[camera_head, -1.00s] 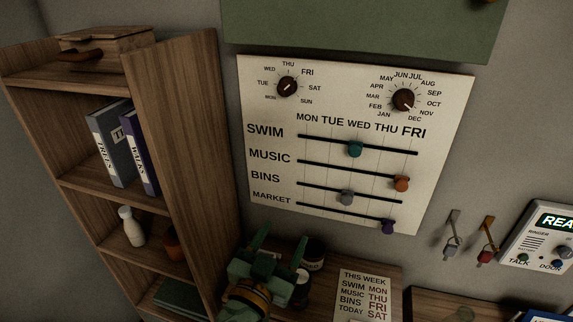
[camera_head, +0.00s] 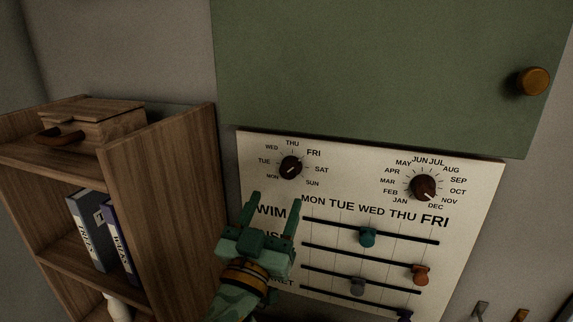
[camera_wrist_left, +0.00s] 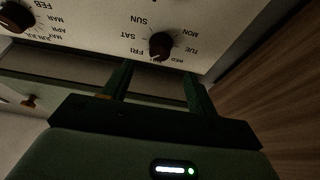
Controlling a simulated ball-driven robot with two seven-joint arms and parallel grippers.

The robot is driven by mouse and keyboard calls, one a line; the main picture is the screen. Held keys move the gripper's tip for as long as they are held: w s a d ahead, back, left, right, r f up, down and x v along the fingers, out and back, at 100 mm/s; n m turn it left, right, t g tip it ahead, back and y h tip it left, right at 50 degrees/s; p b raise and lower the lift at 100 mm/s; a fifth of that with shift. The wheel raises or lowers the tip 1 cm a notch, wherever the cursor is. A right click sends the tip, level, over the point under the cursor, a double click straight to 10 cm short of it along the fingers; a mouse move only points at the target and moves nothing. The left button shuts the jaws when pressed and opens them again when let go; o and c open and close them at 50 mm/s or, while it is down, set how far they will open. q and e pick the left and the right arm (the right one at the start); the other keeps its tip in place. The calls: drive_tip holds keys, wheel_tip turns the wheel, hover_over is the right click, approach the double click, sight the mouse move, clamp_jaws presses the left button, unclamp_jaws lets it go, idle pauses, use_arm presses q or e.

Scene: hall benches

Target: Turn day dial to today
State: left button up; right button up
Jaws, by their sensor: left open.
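The day dial (camera_head: 291,167) is a dark round knob at the top left of the white board (camera_head: 352,170), ringed by day names from MON to SUN. Its pale mark lies on a diagonal; I cannot tell which day it points to. My left gripper (camera_head: 272,205) is open and empty, its two green fingers pointing up just below the dial. In the left wrist view, the dial (camera_wrist_left: 161,45) appears upside down beyond the gap between the fingertips (camera_wrist_left: 157,70), apart from them. My right gripper is not in view.
A month dial (camera_head: 423,187) sits to the right. A green cabinet (camera_head: 370,75) hangs above. A wooden shelf (camera_head: 172,175) stands close on the left.

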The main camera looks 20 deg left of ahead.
sight(287, 172)
use_arm(q)
drive_tip(key=x, duration=0.3)
drive_tip(key=p+x, duration=0.1)
drive_tip(key=x, duration=0.2)
drive_tip(key=shift+w+r, duration=0.25)
drive_tip(key=shift+r, duration=0.1)
drive_tip(key=shift+w+r, duration=0.1)
drive_tip(key=shift+w, duration=0.55)
drive_tip(key=shift+s, duration=0.1)
drive_tip(key=c, duration=1)
drive_tip(key=shift+p, duration=0.3)
